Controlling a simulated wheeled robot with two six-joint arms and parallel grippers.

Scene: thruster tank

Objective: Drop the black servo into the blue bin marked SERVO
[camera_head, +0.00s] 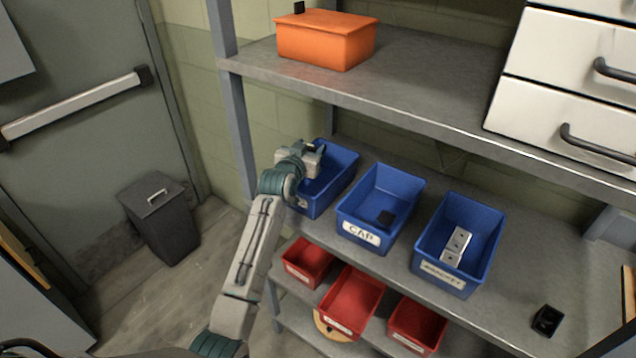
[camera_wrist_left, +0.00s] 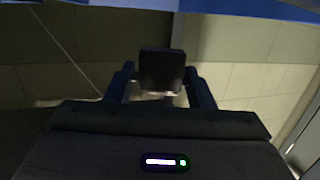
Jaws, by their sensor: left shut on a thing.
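My left gripper (camera_head: 316,150) is over the back left part of the leftmost blue bin (camera_head: 345,178) on the middle shelf. The arm covers most of that bin's label, so I cannot read it. In the left wrist view the gripper (camera_wrist_left: 162,88) is shut on a black block, the black servo (camera_wrist_left: 161,68), held between the two fingers. In the head view only a small dark bit shows at the fingertips. A blue edge (camera_wrist_left: 250,9) crosses the top of the wrist view. My right gripper is not in view.
Red bins (camera_head: 352,302) sit below. An upper shelf (camera_head: 430,98) bears an orange box (camera_head: 322,45). A small black part (camera_head: 547,320) lies at right.

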